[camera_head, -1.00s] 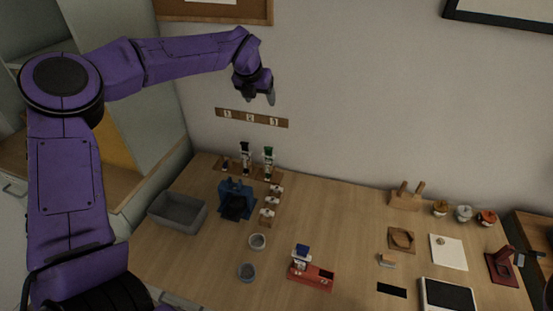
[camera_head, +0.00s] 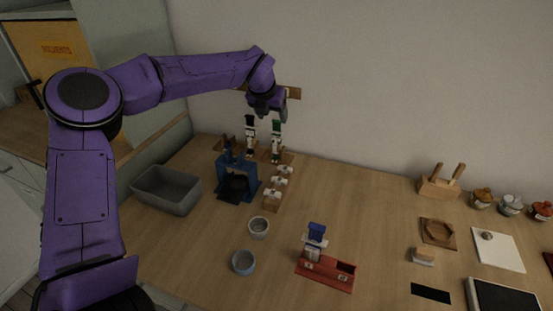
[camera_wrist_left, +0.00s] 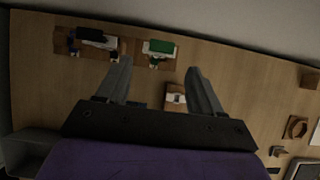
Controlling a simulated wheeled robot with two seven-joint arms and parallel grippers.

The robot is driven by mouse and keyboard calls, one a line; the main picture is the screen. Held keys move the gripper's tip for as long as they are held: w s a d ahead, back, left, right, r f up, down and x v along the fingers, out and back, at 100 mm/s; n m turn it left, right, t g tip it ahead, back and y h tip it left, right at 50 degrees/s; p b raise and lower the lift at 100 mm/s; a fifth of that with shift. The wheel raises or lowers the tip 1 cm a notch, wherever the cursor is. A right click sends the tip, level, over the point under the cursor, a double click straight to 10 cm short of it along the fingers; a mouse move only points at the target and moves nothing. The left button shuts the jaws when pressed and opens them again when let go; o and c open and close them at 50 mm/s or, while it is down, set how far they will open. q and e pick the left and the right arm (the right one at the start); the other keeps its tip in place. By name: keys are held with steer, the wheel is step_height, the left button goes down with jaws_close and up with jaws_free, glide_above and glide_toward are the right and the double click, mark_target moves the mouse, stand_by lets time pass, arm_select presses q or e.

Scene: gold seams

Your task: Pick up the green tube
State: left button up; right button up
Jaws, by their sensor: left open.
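The green tube (camera_head: 277,132) stands upright in a wooden rack (camera_head: 285,157) at the back of the table, its green top showing. In the left wrist view its green top (camera_wrist_left: 161,47) lies ahead of the fingertips and between them across the picture. A black-topped tube (camera_head: 250,130) stands just left of it and also shows in the wrist view (camera_wrist_left: 92,37). My left gripper (camera_head: 268,113) is above and close to the tubes in the head view. It is open and empty (camera_wrist_left: 160,70). My right gripper is not in view.
A blue stand (camera_head: 238,172) and a grey bin (camera_head: 167,191) are left of the rack. Small labelled wooden blocks (camera_head: 279,183) and bowls (camera_head: 258,227) are in front. A red holder (camera_head: 325,272) is nearer.

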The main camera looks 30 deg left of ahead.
mark_target(276, 129)
arm_select(q)
steer(key=p+x, duration=0.2)
steer(key=x, duration=0.9)
steer(key=shift+f, duration=0.3)
steer(key=shift+s, duration=0.1)
steer(key=c, duration=0.7)
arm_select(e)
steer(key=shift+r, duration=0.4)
